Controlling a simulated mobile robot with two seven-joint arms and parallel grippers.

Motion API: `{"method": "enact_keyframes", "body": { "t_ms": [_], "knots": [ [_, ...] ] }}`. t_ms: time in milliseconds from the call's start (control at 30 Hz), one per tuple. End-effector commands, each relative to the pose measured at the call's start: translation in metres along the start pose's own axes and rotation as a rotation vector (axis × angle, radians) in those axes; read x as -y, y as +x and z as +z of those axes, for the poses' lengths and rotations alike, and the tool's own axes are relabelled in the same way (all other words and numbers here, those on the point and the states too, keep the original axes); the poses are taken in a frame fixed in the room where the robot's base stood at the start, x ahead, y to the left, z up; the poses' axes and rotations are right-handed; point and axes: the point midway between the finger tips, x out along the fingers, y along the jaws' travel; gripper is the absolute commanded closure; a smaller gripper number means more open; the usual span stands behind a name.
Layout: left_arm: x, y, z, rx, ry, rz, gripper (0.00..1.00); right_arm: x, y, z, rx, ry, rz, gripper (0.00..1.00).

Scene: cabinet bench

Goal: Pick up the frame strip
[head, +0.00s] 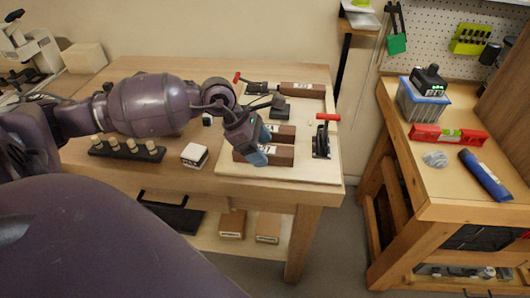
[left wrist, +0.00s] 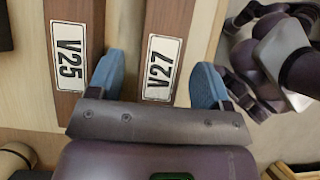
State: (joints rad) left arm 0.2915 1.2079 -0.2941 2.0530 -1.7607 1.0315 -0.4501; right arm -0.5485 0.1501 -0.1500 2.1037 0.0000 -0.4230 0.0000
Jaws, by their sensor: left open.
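Two brown wooden strips lie side by side on the pale board. The front one, labelled V27 (left wrist: 165,25), also shows in the head view (head: 281,156). The one behind it, labelled V25 (left wrist: 72,15), shows in the head view too (head: 284,132). I cannot tell which one the task calls the frame strip. My left gripper (head: 261,146) is open above the front strip. In the left wrist view its blue fingertips (left wrist: 157,85) stand on either side of the V27 strip, with nothing gripped.
A red-handled toggle clamp (head: 322,138) stands just right of the strips. Another brown strip (head: 302,90) lies at the board's back. A white labelled block (head: 194,156) and a dark peg rack (head: 127,149) stand on the bench (head: 215,181) to the left.

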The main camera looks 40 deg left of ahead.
Motion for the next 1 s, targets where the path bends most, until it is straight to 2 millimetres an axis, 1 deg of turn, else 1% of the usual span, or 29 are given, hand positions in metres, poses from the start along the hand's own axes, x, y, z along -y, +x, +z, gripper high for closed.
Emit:
{"method": "enact_keyframes", "body": {
  "t_ms": [33,100,400,767,1000],
  "knots": [
    [0.0001,0.0074,-0.0005,0.0,-0.001,-0.003,0.28,0.0003,0.0013,0.0021,0.003,0.0,-0.001,0.57],
    [0.0001,0.012,-0.0004,0.0,-0.001,-0.002,0.28,0.0005,0.0019,0.0015,0.001,0.0,-0.001,0.57],
    [0.0,0.0136,0.0006,0.0,0.0,0.0,0.28,0.0003,0.0034,-0.0043,-0.01,-0.001,-0.001,0.57],
    [0.0,0.0136,0.0004,0.0,0.0,0.0,0.83,0.0,0.0032,-0.0041,-0.01,-0.002,-0.001,0.57],
    [-0.0001,0.0127,0.001,0.0,0.0,0.001,0.84,-0.0007,0.0017,-0.0016,-0.004,-0.003,0.0,0.57]
  ]
}}
